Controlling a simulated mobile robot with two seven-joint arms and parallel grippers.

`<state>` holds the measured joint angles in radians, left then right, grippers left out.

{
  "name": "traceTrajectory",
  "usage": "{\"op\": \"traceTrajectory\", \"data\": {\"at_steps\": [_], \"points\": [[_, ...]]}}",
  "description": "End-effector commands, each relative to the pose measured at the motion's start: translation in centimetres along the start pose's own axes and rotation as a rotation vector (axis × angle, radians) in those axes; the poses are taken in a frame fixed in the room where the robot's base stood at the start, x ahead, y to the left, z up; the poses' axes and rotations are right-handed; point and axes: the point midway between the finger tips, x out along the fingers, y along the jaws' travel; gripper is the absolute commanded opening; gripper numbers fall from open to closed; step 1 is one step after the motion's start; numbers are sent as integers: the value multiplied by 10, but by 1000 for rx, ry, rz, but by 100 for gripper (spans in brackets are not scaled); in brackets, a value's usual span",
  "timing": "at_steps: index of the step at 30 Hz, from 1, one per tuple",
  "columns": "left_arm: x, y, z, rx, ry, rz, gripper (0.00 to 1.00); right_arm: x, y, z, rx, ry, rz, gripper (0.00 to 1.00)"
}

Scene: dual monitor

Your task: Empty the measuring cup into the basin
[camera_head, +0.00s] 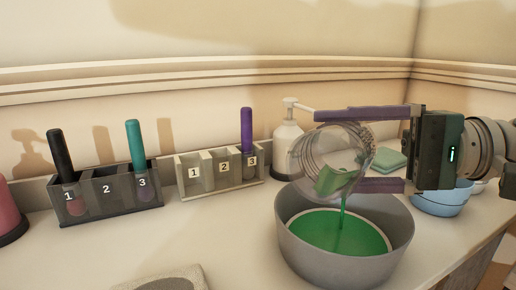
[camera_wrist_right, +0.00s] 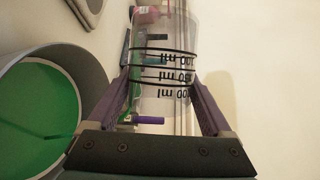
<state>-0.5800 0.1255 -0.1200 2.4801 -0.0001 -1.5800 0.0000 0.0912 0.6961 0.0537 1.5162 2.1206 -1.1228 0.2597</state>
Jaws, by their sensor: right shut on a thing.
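The clear measuring cup (camera_head: 331,150) is tipped well over above the grey basin (camera_head: 293,251) in the head view. Green liquid runs from it in a thin stream, and some green liquid is still inside the cup. A pool of green liquid (camera_head: 340,233) lies in the basin. My right gripper (camera_head: 362,150) is shut on the cup, with its two purple fingers on either side of it. In the wrist view the cup (camera_wrist_right: 165,85) sits between the fingers with black markings on its wall, and the basin (camera_wrist_right: 95,62) is at the left. My left gripper is out of view.
A dark numbered rack (camera_head: 105,190) and a pale numbered rack (camera_head: 222,172) stand along the wall, holding coloured tubes. A white pump bottle (camera_head: 287,140) stands behind the basin. A blue bowl (camera_head: 440,200) and a green sponge-like block (camera_head: 388,158) are at the right.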

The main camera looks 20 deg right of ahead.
Motion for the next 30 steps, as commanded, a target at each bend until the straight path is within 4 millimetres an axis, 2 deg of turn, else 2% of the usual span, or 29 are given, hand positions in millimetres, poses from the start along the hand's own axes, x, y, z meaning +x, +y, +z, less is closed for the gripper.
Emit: {"op": "traceTrajectory", "data": {"at_steps": [14, 30], "points": [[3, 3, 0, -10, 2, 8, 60, -2, -3, -4, 125, -18, -53, 14], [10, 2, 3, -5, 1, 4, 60, -6, -5, -15, 376, -53, -159, 14]]}}
